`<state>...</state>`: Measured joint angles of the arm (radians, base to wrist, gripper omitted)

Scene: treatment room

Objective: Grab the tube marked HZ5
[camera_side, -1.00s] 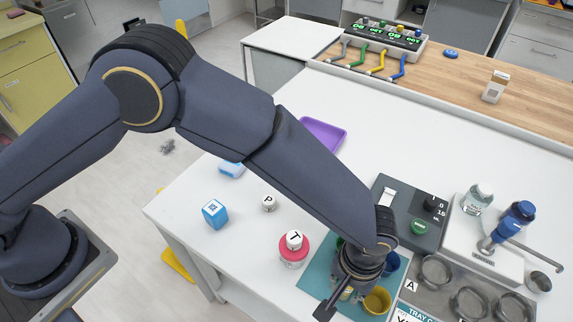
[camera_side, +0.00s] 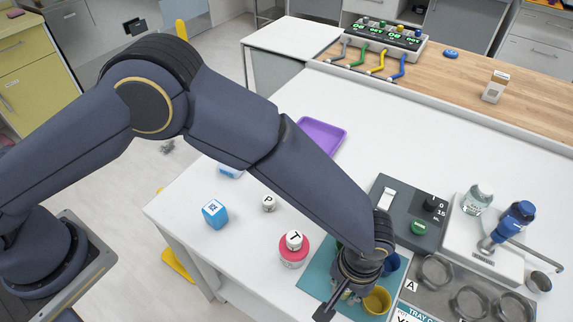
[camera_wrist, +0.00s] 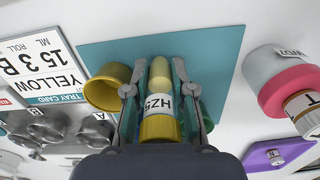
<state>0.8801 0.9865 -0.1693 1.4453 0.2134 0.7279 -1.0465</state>
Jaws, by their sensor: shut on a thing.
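The tube marked HZ5 (camera_wrist: 158,104) is between the two fingers of my gripper (camera_wrist: 159,90) in the wrist view. It has a white label with black letters, a yellow cap toward the camera and a pale yellow far end. My gripper is shut on it, one finger along each side. In the side view my gripper (camera_side: 345,290) is low over the teal mat (camera_side: 316,272), and the wrist largely hides the tube. I cannot tell whether the tube touches the mat.
A yellow cup (camera_side: 377,300) and a blue cup (camera_side: 391,264) stand close beside my gripper. A metal cup rack (camera_side: 450,287) is to the right.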

